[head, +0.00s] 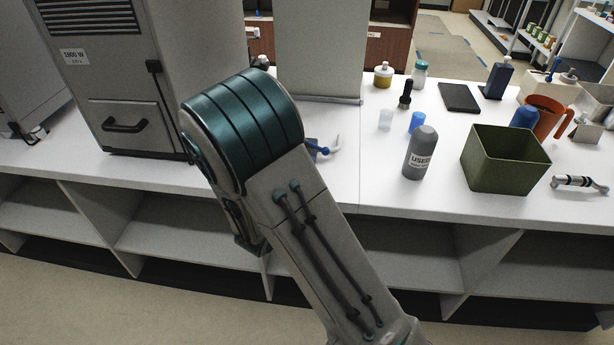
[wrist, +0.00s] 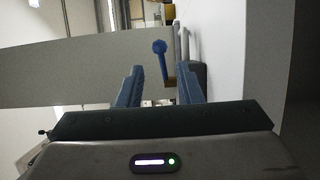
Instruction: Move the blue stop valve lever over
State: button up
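I see no contact between lever and fingers. In the head view a small blue piece of the lever (head: 322,150) shows on the counter beside my arm.
A grey cabinet (head: 180,70) stands at the left of the white counter (head: 325,200). A tall grey panel (head: 320,45) is behind the lever.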

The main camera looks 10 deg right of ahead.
aim_at(323, 154)
jog(key=p+x, duration=0.1)
jog(key=x, duration=0.6)
jog(key=shift+w+d+r+p, duration=0.1)
jog(key=shift+w+d+p, duration=0.05)
jog(key=shift+d+p, duration=0.15)
jog(key=shift+a, duration=0.1)
jog(key=c, duration=0.5)
jog(key=shift+s+a+b, duration=0.2)
jog(key=shift+s+a, duration=0.1)
jog(key=shift+a, duration=0.25)
jog(key=shift+s+a+b, duration=0.15)
jog(key=shift+s+a, duration=0.15)
jog(key=shift+a, duration=0.2)
